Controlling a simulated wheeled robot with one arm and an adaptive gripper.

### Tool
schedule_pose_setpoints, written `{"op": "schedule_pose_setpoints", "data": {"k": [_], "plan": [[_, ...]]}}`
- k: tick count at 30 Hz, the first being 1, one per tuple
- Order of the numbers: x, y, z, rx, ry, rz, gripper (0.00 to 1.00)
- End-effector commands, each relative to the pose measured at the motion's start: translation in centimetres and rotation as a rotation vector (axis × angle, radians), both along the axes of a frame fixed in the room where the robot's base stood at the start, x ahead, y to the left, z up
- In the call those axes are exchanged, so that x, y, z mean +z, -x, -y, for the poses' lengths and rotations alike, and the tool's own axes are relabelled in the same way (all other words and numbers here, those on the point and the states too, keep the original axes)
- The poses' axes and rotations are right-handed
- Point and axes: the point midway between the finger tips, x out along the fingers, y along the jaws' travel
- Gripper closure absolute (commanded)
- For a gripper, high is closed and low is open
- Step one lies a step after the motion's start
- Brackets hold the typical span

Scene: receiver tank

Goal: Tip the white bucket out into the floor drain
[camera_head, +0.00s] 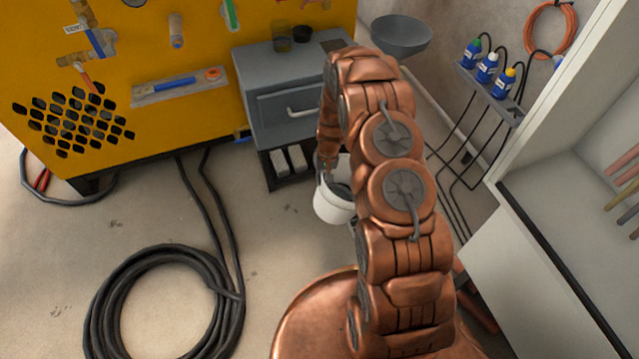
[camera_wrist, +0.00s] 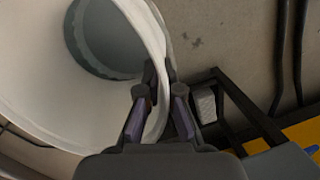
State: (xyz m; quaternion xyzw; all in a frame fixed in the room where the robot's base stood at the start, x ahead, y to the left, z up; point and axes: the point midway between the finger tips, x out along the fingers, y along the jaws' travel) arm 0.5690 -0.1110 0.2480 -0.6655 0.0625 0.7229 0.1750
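The white bucket (camera_head: 331,206) is in the head view, in front of the grey cabinet and partly behind my arm. In the wrist view its wide mouth and pale wall (camera_wrist: 40,95) fill the left side, with a grey-blue surface inside; I cannot tell if that is liquid or the bottom. My gripper (camera_wrist: 160,105) has its fingers on either side of the bucket's rim and is shut on it. I cannot make out the floor drain in either view.
The yellow machine (camera_head: 180,40) stands at the back left, beside the grey cabinet (camera_head: 290,90). A black hose coil (camera_head: 165,300) lies on the floor at left. A grey basin (camera_head: 402,35) is behind my arm. A white bench (camera_head: 540,270) bounds the right.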

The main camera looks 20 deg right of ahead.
Motion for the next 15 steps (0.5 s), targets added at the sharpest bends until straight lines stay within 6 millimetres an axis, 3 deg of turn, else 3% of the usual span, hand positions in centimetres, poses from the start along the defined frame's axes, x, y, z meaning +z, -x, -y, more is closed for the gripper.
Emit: {"op": "schedule_pose_setpoints", "data": {"k": [15], "plan": [[2.1, -0.1, 0.3, 0.003, -0.118, 0.051, 1.00]]}}
